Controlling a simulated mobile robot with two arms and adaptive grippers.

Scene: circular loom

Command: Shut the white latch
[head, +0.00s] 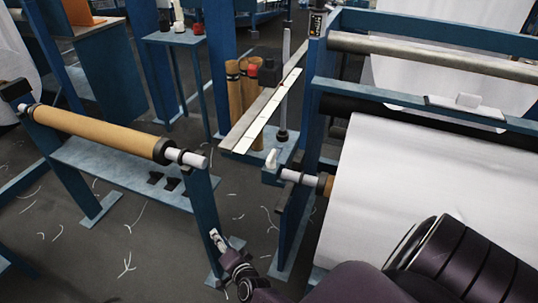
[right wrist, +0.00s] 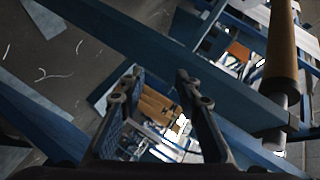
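The white latch (head: 271,158) is a small pale piece standing up on a blue bracket, at the left end of the shaft of the white roll on the right machine. My right gripper (head: 217,238) is low in the head view, to the left of and below the latch and apart from it, beside a blue post. In the right wrist view its two fingers (right wrist: 158,84) are spread with nothing held between them. A small white shape shows beyond them; I cannot tell if it is the latch. My left gripper is out of view.
A tan roller (head: 100,133) on a blue stand is at the left; it also shows in the right wrist view (right wrist: 283,45). The large white roll (head: 400,185) fills the right. Brown rolls (head: 234,92) stand behind the latch. White thread scraps lie on the dark floor.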

